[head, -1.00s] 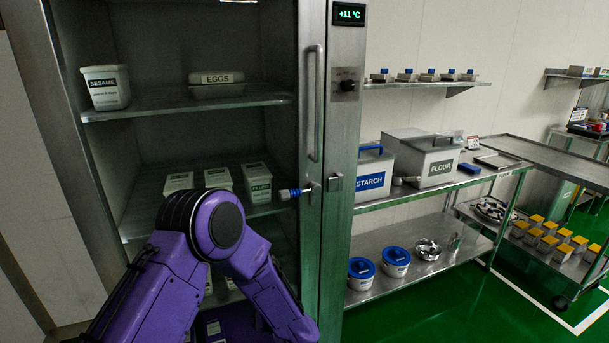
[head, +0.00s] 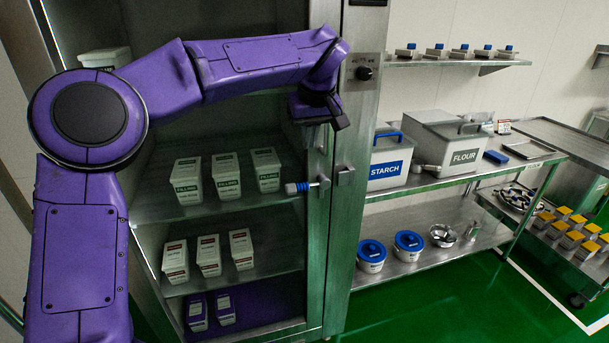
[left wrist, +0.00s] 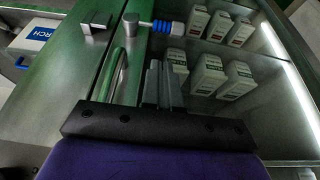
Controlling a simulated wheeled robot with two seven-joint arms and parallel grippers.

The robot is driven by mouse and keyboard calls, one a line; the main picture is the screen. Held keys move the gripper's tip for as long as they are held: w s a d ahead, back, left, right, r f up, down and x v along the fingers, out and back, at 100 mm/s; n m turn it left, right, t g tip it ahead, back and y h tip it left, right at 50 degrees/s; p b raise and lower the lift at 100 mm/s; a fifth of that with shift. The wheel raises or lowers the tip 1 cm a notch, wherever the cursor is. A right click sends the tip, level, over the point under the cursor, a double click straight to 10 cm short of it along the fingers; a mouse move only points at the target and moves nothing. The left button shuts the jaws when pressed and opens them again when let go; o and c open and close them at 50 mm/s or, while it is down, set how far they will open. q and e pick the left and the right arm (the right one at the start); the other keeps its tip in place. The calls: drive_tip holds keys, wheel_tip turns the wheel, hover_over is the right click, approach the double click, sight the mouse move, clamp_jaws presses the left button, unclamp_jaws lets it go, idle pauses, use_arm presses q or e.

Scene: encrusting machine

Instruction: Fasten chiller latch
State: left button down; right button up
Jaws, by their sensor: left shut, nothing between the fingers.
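The chiller latch (head: 305,187) is a small metal lever with a blue-and-white grip on the door edge. Its grip points left, away from the square metal catch (head: 345,175) on the frame to its right. In the left wrist view the lever's blue grip (left wrist: 166,27) and the catch (left wrist: 95,22) are at the top. My left gripper (head: 322,123) is above the latch in front of the door handle, apart from the lever. Its fingers (left wrist: 163,82) are together and empty in the left wrist view. My right gripper is not in view.
The vertical door handle (left wrist: 117,72) is close beside my left fingers. The chiller (head: 285,215) holds white cartons on shelves. A black knob (head: 364,73) is on the frame. To the right, a steel shelf carries the starch bin (head: 388,172) and flour bin (head: 452,155).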

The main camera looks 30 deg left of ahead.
sight(303, 184)
use_arm(q)
drive_tip(key=x, duration=0.6)
drive_tip(key=p+x, duration=0.1)
drive_tip(key=x, duration=0.6)
drive_tip(key=shift+s+d+f, duration=0.15)
drive_tip(key=shift+s+f, duration=0.05)
drive_tip(key=shift+f, duration=0.05)
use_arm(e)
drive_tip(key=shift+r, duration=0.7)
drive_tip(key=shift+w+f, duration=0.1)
use_arm(q)
drive_tip(key=shift+s+f+h, duration=0.15)
drive_tip(key=shift+f+h, duration=0.05)
drive_tip(key=shift+h, duration=0.1)
drive_tip(key=shift+t, duration=0.3)
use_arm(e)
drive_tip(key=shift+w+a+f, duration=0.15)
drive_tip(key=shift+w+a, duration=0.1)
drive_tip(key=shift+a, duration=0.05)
